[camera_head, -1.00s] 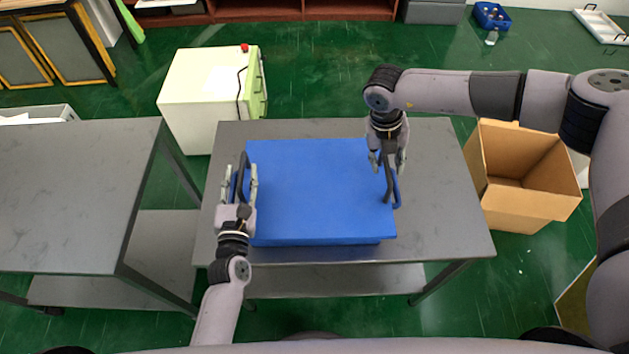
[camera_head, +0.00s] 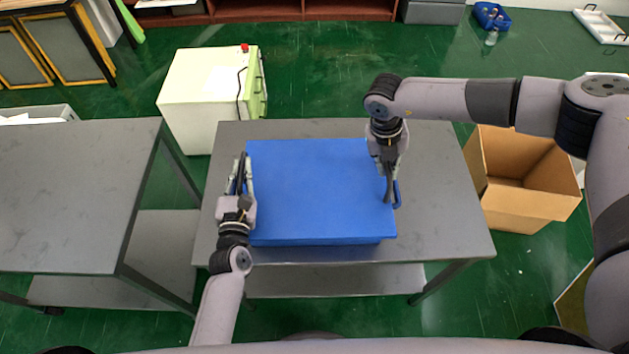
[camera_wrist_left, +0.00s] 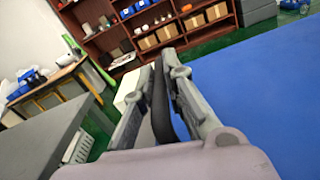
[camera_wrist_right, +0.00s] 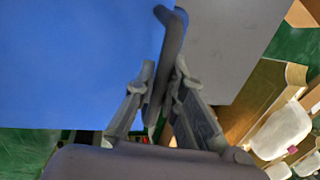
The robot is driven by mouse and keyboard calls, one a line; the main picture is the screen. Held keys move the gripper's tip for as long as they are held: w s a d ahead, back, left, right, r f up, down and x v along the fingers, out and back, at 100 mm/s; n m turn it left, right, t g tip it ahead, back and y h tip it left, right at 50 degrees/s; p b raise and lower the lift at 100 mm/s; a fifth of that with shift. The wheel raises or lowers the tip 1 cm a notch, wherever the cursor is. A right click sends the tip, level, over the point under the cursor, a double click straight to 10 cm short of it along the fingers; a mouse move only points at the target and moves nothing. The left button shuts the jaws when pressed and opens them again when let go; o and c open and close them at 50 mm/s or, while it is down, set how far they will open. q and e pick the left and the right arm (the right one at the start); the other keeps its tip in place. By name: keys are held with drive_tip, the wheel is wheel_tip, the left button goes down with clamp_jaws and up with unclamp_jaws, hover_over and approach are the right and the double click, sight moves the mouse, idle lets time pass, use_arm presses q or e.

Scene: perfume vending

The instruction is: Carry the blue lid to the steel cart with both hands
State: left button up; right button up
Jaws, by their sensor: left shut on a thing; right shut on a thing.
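The blue lid (camera_head: 318,190) lies flat on a grey steel table (camera_head: 445,215) in front of me; whether it sits on a box cannot be told. It has a dark handle on its left and right sides. My left gripper (camera_head: 241,172) is shut on the left handle (camera_wrist_left: 162,100), which stands between its fingers in the left wrist view. My right gripper (camera_head: 390,180) is shut on the right handle (camera_wrist_right: 169,55), which shows between its fingers in the right wrist view. The lid also fills much of both wrist views.
A second steel table (camera_head: 70,200) stands at the left with a clear top, apart by a gap. A white cabinet (camera_head: 200,95) stands behind. An open cardboard box (camera_head: 520,180) stands on the floor at the right. Shelves (camera_head: 260,10) line the back.

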use_arm(q)
clamp_jaws()
use_arm(e)
clamp_jaws()
use_arm(q)
drive_tip(key=shift+r, duration=0.1)
